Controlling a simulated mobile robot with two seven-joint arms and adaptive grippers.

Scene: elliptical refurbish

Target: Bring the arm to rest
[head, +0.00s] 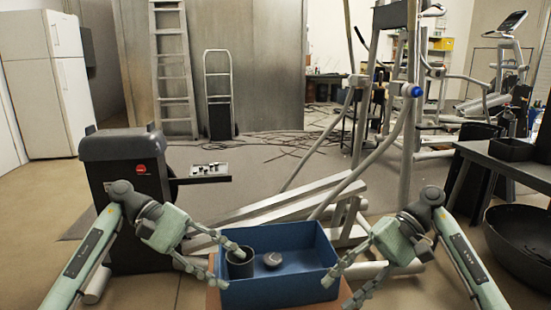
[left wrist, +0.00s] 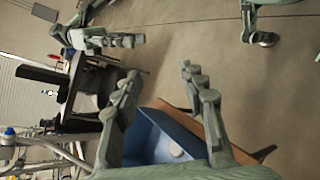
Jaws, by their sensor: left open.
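My left gripper (head: 224,264) is open, its two fingers apart at the left edge of the blue bin. It also shows in the left wrist view (left wrist: 158,85), with nothing between its fingertips. In the head view one finger overlaps a dark cup (head: 241,270) in the bin; I cannot tell whether they touch. My right gripper (head: 338,288) is at the bin's right front corner, its fingers apart and no object visible between them. Both arms are bent and reach inward from the sides.
A dark machine housing (head: 124,180) is at left, a dark table (head: 505,160) at right.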

